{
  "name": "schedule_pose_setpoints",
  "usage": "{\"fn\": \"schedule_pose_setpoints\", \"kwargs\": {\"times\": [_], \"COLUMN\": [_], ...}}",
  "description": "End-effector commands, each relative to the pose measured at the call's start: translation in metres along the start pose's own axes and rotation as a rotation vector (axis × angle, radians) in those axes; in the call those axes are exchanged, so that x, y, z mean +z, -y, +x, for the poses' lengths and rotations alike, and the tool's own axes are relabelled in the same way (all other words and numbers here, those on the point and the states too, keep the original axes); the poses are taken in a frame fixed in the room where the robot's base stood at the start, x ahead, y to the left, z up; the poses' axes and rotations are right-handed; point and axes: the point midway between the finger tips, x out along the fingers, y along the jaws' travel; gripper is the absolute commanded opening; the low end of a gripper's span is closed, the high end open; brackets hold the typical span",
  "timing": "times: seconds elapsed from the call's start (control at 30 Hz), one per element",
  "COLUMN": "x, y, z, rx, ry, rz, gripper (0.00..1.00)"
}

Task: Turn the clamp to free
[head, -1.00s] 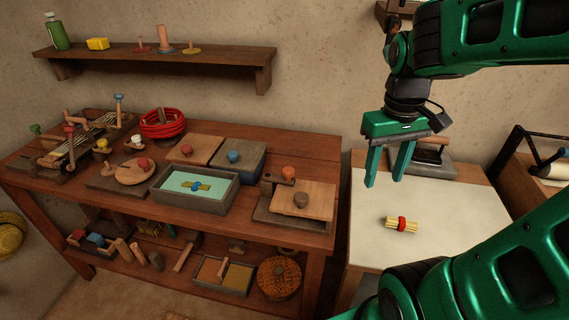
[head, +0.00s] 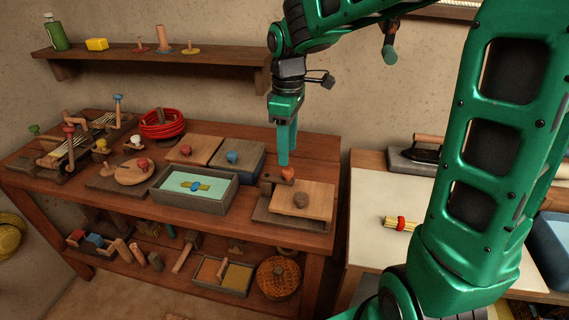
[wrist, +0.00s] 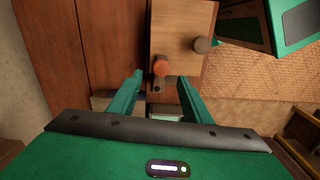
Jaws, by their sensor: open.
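The clamp looks to be the short dark wooden bar with an orange knob (head: 288,173) at the back left of a light wooden board (head: 315,194) on the bench. The board has a grey-brown knob (head: 301,200) on it and lies on a darker base. The orange knob also shows in the wrist view (wrist: 161,68), with the grey-brown knob (wrist: 202,45) to its right. My gripper (head: 283,161) points down just above and behind the orange knob, open and empty. In the wrist view the orange knob appears between the fingertips (wrist: 160,79); contact cannot be told.
A grey tray (head: 194,206) with a pale green inside stands left of the board. A blue-knobbed box (head: 240,160) and a red coil (head: 161,124) are behind it. A white-topped table (head: 370,215) with a tied yellow bundle (head: 400,224) is at right.

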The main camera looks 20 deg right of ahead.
Motion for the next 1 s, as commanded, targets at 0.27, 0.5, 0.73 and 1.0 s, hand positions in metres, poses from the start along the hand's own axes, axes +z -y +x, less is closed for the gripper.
{"fn": "schedule_pose_setpoints", "kwargs": {"times": [0.27,0.5,0.73,1.0], "x": [0.0,0.0,0.0,-0.004], "y": [0.001,0.0,0.0,0.003], "z": [0.042,0.054,0.054,0.054], "rx": [-0.001,0.001,0.001,0.002], "ry": [0.001,0.0,0.0,0.0], "rz": [0.001,0.001,0.002,0.001], "gripper": [0.45,0.45,0.45,0.0]}}
